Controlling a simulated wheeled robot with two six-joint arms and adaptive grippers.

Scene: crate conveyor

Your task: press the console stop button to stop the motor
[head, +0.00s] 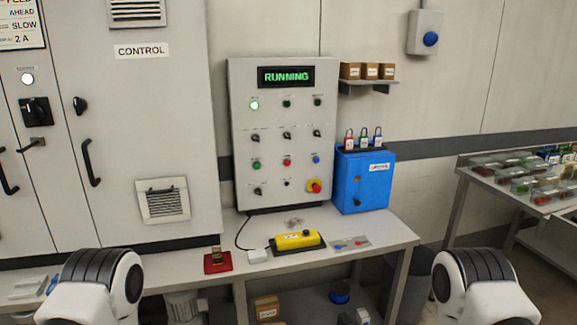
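The grey console (287,135) stands upright at the back of the bench, with a green "RUNNING" display (286,77) at its top and a lit green lamp (254,105) below it. A row of small buttons holds a green one (256,165), a red one (287,162) and a blue one (316,160). A larger red mushroom button on a yellow base (314,186) sits at the lower right. Labels are too small to read. Parts of my two arms show at the lower left and lower right, well apart from the console. Neither gripper is in view.
A yellow pendant (297,240) lies on the bench (380,238) before the console. A blue lockout box (362,182) with several padlocks stands right of it. A grey control cabinet (140,150) is at left. A table with trays (520,175) is at right.

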